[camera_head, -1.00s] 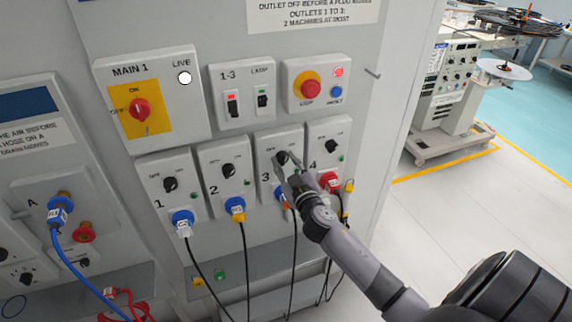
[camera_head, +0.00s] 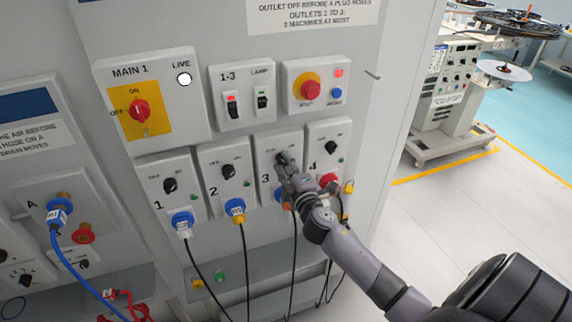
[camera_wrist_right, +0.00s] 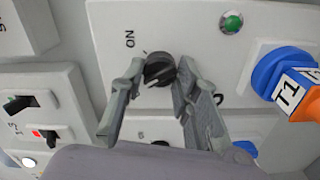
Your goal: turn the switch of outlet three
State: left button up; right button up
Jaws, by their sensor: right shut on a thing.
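Outlet three (camera_head: 267,187) is a grey box in the row of outlets, marked 3. Its black rotary switch (camera_wrist_right: 159,69) shows between my fingers in the right wrist view. My right gripper (camera_head: 284,166) is at this switch, its fingers (camera_wrist_right: 157,84) closed on the two sides of the knob. In the head view the fingers hide most of the knob. The plug (camera_wrist_right: 300,90) of outlet three, with a blue collar and a white T1 tag, sits beside the switch. A green lamp (camera_wrist_right: 231,22) is near it, and the ON mark (camera_wrist_right: 130,39) is readable. My left gripper is not in view.
Outlets one (camera_head: 160,208) and two (camera_head: 216,189) stand to the left, and outlet four (camera_head: 342,135) stands close on the right with a red plug. Black cables (camera_head: 245,270) hang below. The MAIN 1 switch (camera_head: 140,111) is above left.

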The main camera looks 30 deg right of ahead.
jog(key=shift+n, duration=1.3)
jog(key=o, duration=1.2)
jog(key=shift+c, duration=0.2)
jog(key=shift+s, duration=0.15)
jog(key=v, duration=1.2)
